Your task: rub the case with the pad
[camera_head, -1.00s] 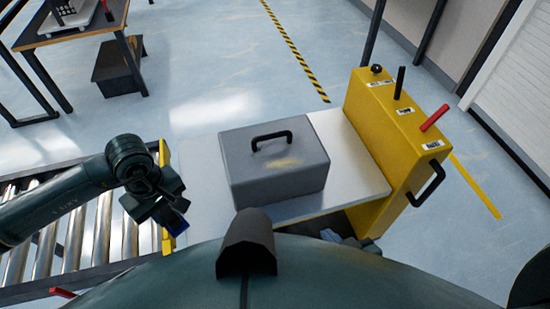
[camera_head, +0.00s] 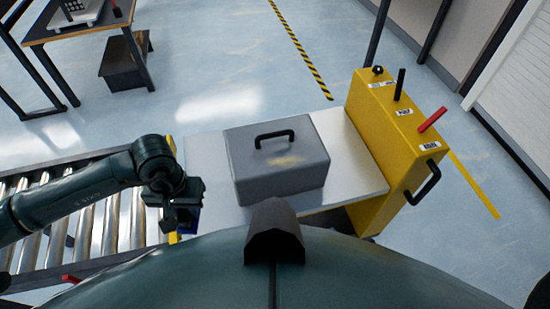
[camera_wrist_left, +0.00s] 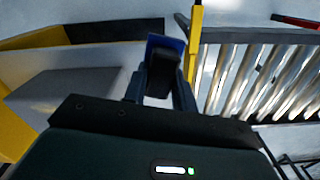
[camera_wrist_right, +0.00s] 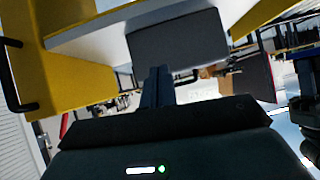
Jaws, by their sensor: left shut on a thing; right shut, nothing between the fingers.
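The grey case (camera_head: 270,178) with a black handle sits on the pale metal top (camera_head: 335,190) in the head view.
A yellow control box (camera_head: 390,150) with levers and a black handle stands right of the case. A roller conveyor (camera_head: 75,225) lies at the left. A workbench (camera_head: 80,22) stands at the far left. The floor behind the case is clear.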

